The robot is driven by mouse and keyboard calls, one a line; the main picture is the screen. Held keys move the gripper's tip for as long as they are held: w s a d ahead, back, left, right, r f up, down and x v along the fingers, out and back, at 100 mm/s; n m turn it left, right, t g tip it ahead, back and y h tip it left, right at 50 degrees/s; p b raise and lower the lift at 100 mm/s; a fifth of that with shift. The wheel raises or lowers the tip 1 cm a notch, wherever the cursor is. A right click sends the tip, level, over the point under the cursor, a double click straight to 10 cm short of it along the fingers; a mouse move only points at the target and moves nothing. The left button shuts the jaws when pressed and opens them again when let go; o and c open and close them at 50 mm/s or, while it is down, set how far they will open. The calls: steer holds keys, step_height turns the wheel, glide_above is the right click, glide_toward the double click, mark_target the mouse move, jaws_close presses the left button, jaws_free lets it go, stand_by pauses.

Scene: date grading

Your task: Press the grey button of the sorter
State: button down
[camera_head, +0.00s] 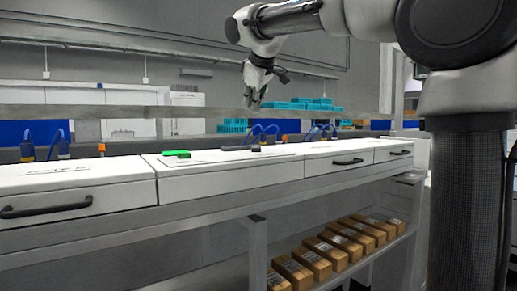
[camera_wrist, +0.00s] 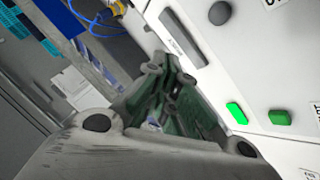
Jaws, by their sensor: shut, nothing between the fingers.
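The sorter is a long white unit (camera_head: 215,178) with a sloped top on a grey frame. Its white panel (camera_wrist: 250,60) fills the right of the wrist view. The round grey button (camera_wrist: 219,13) is near the top edge of that view. Two green buttons (camera_wrist: 237,113) (camera_wrist: 279,117) lie lower on the panel; green also shows on the unit's top (camera_head: 176,153) in the head view. My gripper (camera_head: 254,101) is shut and empty, raised above the unit. In the wrist view its fingers (camera_wrist: 168,78) are apart from the grey button.
A dark slot (camera_wrist: 184,34) with a label lies left of the grey button. Blue cables (camera_head: 262,131) and orange fittings (camera_head: 284,138) stand along the unit's back edge. A grey rail (camera_head: 190,111) runs behind. Brown boxes (camera_head: 311,260) sit on the lower shelf. Turquoise crates (camera_head: 308,105) are farther back.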

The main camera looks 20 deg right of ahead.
mark_target(256, 148)
steer(key=shift+f, duration=4.45)
steer(key=shift+f, duration=0.15)
steer(key=shift+f, duration=0.25)
steer(key=shift+f, duration=0.45)
steer(key=shift+r, duration=0.85)
steer(key=shift+r, duration=0.1)
